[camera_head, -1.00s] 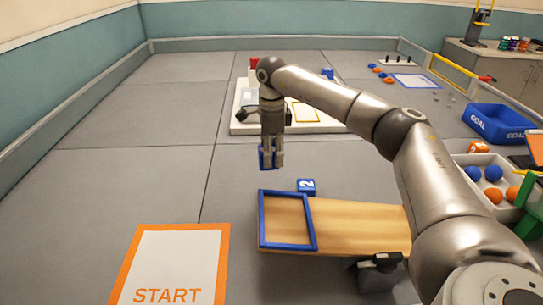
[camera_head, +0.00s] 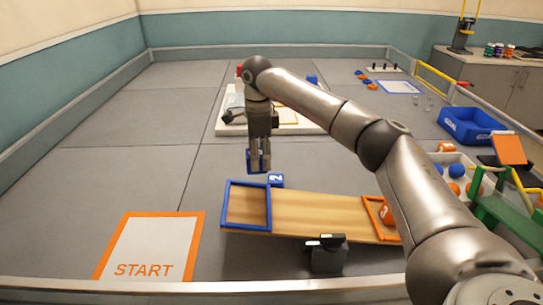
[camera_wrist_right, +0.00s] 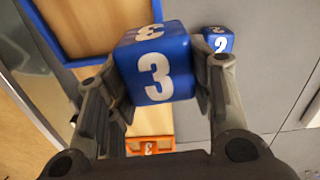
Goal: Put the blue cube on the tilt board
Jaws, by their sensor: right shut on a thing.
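My right gripper (camera_head: 259,168) is shut on a blue cube (camera_head: 250,161) and holds it in the air. The right wrist view shows this cube (camera_wrist_right: 155,75) between the fingers, with a white 3 on it. The tilt board (camera_head: 310,212) is a wooden plank on a dark pivot. A blue frame (camera_head: 225,206) edges its left end and an orange frame (camera_head: 372,212) its right end. An orange cube (camera_head: 389,212) sits in the orange frame, partly hidden by my arm. In the head view the held cube appears just above the blue frame's back edge. My left gripper is not shown.
Another blue cube (camera_head: 276,180), marked 2, is beside the board's back edge. A START mat (camera_head: 150,245) lies front left. A blue GOAL bin (camera_head: 470,125) and a tray with balls stand right. A white platform (camera_head: 228,128) is behind the gripper. The left floor is clear.

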